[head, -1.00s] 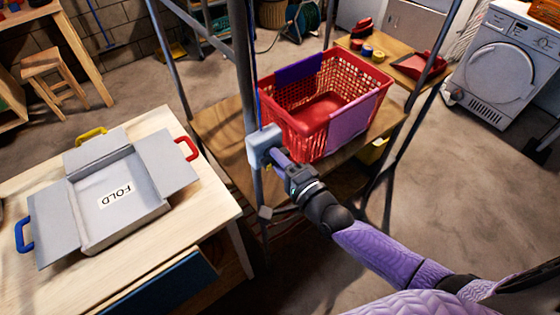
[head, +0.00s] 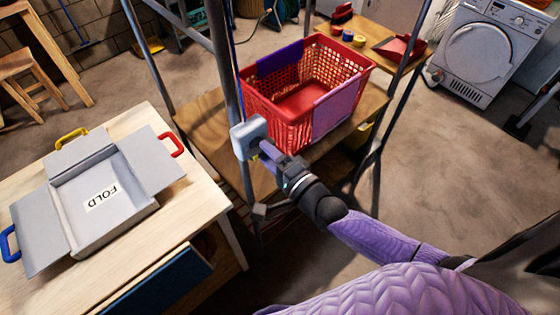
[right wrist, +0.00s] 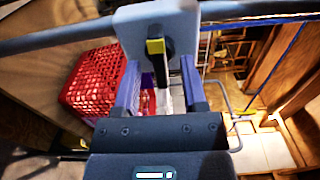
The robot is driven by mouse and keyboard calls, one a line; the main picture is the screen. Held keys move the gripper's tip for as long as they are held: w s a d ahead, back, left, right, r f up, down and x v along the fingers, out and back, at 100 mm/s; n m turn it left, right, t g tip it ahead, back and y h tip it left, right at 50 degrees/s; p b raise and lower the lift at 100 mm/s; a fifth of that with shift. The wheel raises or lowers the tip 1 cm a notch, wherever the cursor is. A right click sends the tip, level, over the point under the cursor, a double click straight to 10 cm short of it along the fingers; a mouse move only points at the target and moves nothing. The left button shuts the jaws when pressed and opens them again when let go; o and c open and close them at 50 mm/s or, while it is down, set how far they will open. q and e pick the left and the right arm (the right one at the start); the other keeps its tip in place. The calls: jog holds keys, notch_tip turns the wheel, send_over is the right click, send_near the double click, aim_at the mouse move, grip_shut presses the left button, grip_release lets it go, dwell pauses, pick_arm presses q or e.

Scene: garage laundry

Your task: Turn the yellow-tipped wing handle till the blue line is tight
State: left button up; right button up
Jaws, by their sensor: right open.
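The winch housing, a pale blue-grey block (head: 246,139), is fixed on a grey metal post. In the right wrist view its plate (right wrist: 130,27) fills the top middle. In the head view my right gripper (head: 265,152) is at the housing and hides the handle. The thin blue line (head: 233,50) runs up beside the post; its tension is unclear. My left gripper is out of view.
A red basket (head: 275,100) with purple cloths over its rim stands on a wooden shelf (head: 205,125) behind the post. A pale table (head: 190,205) with a grey folding board (head: 30,225) is at left. Metal posts frame the shelf. Floor is open at right.

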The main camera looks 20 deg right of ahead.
jog(key=v, duration=0.8)
jog(key=shift+s+d+r, duration=0.1)
jog(key=shift+s, duration=0.05)
jog(key=s+d+f+n+g+h+b, duration=0.1)
jog(key=s+f+n+g+h+b, duration=0.15)
jog(key=f, duration=0.85)
jog(key=s+d+f+n+g+h+b, duration=0.1)
jog(key=s+d+f+n+g+b, duration=0.2)
jog(key=f, duration=0.8)
jog(key=s+f+n+g+h+b, duration=0.1)
jog(key=s+f+n+g+b, duration=0.3)
jog(key=f, duration=0.7)
jog(key=s+f+n+g+h+b, duration=0.1)
jog(key=s+f+n+g+b, duration=0.1)
jog(key=s+f, duration=0.4)
jog(key=s+a+f+n+g+h+b, duration=0.1)
jog(key=s+f+n+g, duration=0.4)
jog(key=s, duration=0.8)
jog(key=shift+f+b, duration=0.6)
jog(key=shift+b, duration=0.1)
